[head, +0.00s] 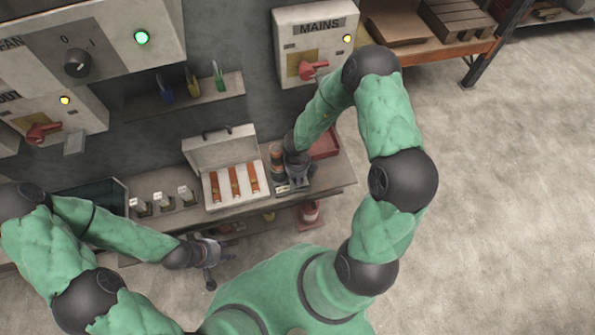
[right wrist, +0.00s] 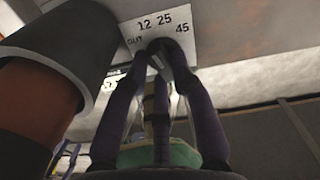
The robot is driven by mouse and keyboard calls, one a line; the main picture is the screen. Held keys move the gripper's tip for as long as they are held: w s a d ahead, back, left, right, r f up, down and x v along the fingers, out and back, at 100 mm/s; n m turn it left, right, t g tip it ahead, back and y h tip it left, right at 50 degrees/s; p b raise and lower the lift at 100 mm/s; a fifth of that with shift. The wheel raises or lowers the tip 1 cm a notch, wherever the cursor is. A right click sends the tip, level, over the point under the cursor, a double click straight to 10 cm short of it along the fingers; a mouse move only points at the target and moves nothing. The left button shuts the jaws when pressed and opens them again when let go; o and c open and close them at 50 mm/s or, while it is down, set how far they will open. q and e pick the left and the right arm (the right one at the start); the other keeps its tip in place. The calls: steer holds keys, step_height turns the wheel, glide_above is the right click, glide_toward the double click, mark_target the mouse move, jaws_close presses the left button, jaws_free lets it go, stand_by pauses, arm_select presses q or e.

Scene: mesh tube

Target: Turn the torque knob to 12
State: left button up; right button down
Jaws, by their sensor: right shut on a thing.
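The torque knob (right wrist: 158,60) is a small dark knob on a white dial plate (right wrist: 186,22) in the right wrist view. The plate reads 12, 25 and 45, with smaller lettering at its left edge. In the head view my right gripper (head: 298,181) is at the bench, just right of a black and orange cylinder (head: 277,158). My left gripper (head: 217,266) is open and empty in front of the bench.
The cylinder stands close left of my right gripper. An open case (head: 205,192) with orange-brown items is further left. A red tray (head: 325,144) lies behind right. Small white blocks (head: 161,199) stand on the bench's left.

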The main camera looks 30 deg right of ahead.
steer(key=shift+w+r+n+p, duration=0.1)
steer(key=shift+n+p, duration=0.9)
steer(key=shift+p, duration=0.1)
steer(key=c, duration=1.1)
jaws_free()
steer(key=shift+o, duration=0.5)
